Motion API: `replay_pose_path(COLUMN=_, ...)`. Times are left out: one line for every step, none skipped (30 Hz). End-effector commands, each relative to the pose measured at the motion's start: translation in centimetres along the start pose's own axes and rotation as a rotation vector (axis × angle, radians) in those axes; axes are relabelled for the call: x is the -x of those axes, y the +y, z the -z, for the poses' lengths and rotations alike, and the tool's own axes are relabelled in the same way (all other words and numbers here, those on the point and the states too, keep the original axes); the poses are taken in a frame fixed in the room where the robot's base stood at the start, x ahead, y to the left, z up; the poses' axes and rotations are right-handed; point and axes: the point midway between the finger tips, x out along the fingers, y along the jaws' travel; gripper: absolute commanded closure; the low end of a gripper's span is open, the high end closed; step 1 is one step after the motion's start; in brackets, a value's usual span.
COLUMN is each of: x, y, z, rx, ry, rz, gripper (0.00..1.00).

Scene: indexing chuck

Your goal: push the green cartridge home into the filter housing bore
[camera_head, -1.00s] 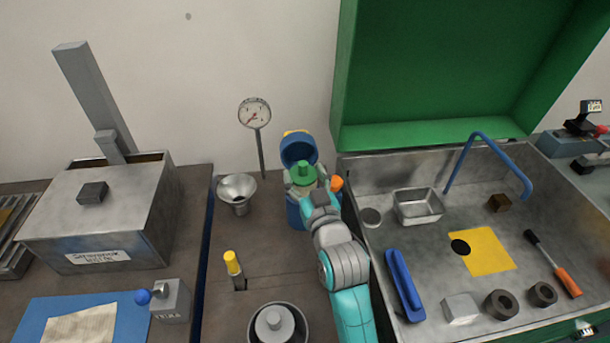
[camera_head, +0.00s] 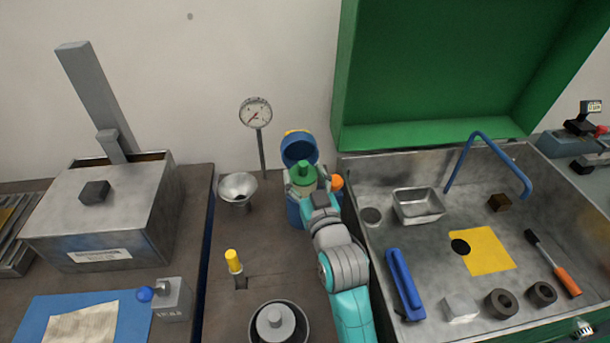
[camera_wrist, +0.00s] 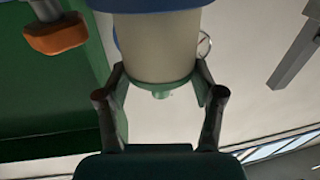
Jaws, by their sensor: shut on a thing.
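The green cartridge (camera_head: 304,174) has a green knobbed cap and a cream body. It stands upright at the mouth of the blue filter housing (camera_head: 293,211), whose blue lid (camera_head: 297,151) is swung open behind it. In the wrist view, the cream body (camera_wrist: 157,48) shows between the blue housing rim (camera_wrist: 150,5) and the green cap (camera_wrist: 160,88), so a good length of body is exposed. My gripper (camera_wrist: 160,90) has a finger on each side at the cap end and is shut on the cartridge. The bore is hidden by the cartridge.
An orange knob (camera_head: 337,182) sits right beside the housing and my gripper; it also shows in the wrist view (camera_wrist: 55,36). A metal funnel (camera_head: 237,188) and a dial gauge (camera_head: 255,113) stand to the left. A metal tray bench (camera_head: 440,270) with loose parts lies right.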

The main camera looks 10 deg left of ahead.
Motion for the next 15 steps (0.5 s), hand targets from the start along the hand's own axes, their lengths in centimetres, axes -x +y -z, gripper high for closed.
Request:
replay_pose_path(x=0.24, y=0.24, z=-4.43, rx=-0.004, ry=-0.078, rz=-0.003, gripper=0.75)
replay_pose_path(x=0.24, y=0.25, z=-4.49, rx=-0.004, ry=-0.078, rz=-0.003, gripper=0.75)
replay_pose_path(x=0.25, y=0.26, z=-4.59, rx=-0.004, ry=-0.078, rz=-0.003, gripper=0.75)
replay_pose_path(x=0.25, y=0.27, z=-4.65, rx=-0.004, ry=-0.078, rz=-0.003, gripper=0.75)
replay_pose_path(x=0.25, y=0.28, z=-4.72, rx=-0.004, ry=-0.078, rz=-0.004, gripper=0.75)
replay_pose_path(x=0.26, y=0.29, z=-4.81, rx=-0.004, ry=-0.078, rz=-0.004, gripper=0.75)
replay_pose_path(x=0.26, y=0.3, z=-4.87, rx=-0.004, ry=-0.078, rz=-0.004, gripper=0.75)
replay_pose_path(x=0.27, y=0.3, z=-4.93, rx=-0.004, ry=-0.078, rz=-0.004, gripper=0.75)
replay_pose_path(x=0.27, y=0.31, z=-5.02, rx=-0.004, ry=-0.078, rz=-0.004, gripper=0.75)
replay_pose_path(x=0.27, y=0.32, z=-4.99, rx=-0.005, ry=-0.077, rz=-0.004, gripper=0.75)
replay_pose_path(x=0.27, y=0.33, z=-4.97, rx=-0.005, ry=-0.077, rz=-0.004, gripper=0.75)
replay_pose_path(x=0.26, y=0.34, z=-4.93, rx=-0.005, ry=-0.077, rz=-0.004, gripper=0.75)
replay_pose_path(x=0.26, y=0.34, z=-4.89, rx=-0.005, ry=-0.077, rz=-0.004, gripper=0.75)
replay_pose_path(x=0.25, y=0.35, z=-4.82, rx=-0.005, ry=-0.077, rz=-0.005, gripper=0.75)
replay_pose_path(x=0.24, y=0.36, z=-4.7, rx=-0.006, ry=-0.077, rz=-0.005, gripper=0.75)
